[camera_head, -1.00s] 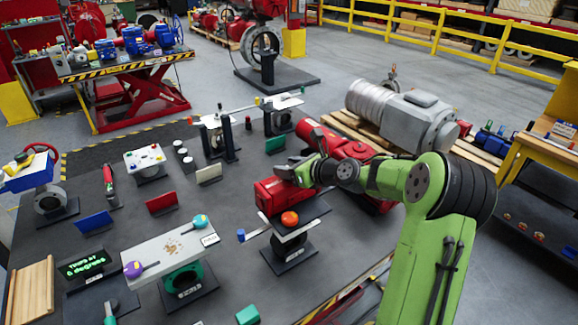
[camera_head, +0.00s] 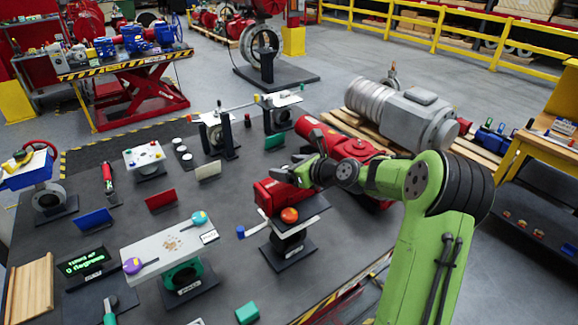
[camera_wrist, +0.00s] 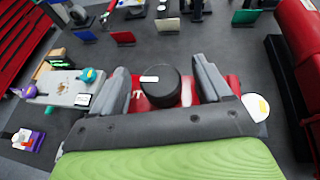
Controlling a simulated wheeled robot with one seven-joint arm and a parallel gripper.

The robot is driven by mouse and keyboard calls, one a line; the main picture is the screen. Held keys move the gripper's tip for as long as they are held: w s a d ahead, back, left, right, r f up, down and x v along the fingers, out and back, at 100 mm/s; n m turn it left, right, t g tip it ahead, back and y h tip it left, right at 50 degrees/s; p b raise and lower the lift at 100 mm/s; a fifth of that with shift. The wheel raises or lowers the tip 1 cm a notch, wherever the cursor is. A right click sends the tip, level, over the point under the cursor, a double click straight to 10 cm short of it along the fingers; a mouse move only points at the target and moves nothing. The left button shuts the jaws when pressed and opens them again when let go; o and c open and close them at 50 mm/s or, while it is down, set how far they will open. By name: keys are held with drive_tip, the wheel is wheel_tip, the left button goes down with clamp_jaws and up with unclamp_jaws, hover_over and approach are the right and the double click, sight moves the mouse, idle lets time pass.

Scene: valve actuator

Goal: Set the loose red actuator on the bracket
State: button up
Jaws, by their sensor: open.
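The red actuator (camera_head: 272,194) is a boxy red body at the black-topped stand (camera_head: 314,208), behind an orange-red knob (camera_head: 289,215). I take this stand to be the bracket. My arm hides part of the actuator, and I cannot tell whether it is fully seated. My gripper (camera_head: 296,170) is open just above the actuator. In the wrist view, my open gripper (camera_wrist: 160,85) has one finger on each side of a black round cap (camera_wrist: 163,86) with a white label. Red body (camera_wrist: 212,86) shows around the cap, with visible gaps to the fingers.
A white-topped stand (camera_head: 150,240) with purple and teal knobs is at left. Larger red equipment (camera_head: 345,147) lies behind my gripper, and a grey motor (camera_head: 405,115) is on a pallet at right. Small blue, red and white panels stand on the table.

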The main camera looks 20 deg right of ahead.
drive_tip(key=v, duration=1.6)
drive_tip(key=shift+w, duration=0.1)
drive_tip(key=s+a+f+n+g+h+b, duration=0.1)
drive_tip(key=s+a+f+n+g+b, duration=0.15)
drive_tip(key=a+n, duration=0.5)
drive_tip(key=s+a+f+n+g+h+b, duration=0.1)
drive_tip(key=s+a+f+n+g, duration=0.2)
drive_tip(key=a+n, duration=0.45)
drive_tip(key=s+f+n+h+b, duration=0.1)
drive_tip(key=s+n, duration=0.7)
drive_tip(key=s+a+f+n+g+h+b, duration=0.1)
drive_tip(key=s+f+n+h+b, duration=0.1)
drive_tip(key=s+n, duration=0.6)
drive_tip(key=shift+s+a+n, duration=0.25)
drive_tip(key=shift+s+n, duration=0.05)
drive_tip(key=shift+s, duration=0.55)
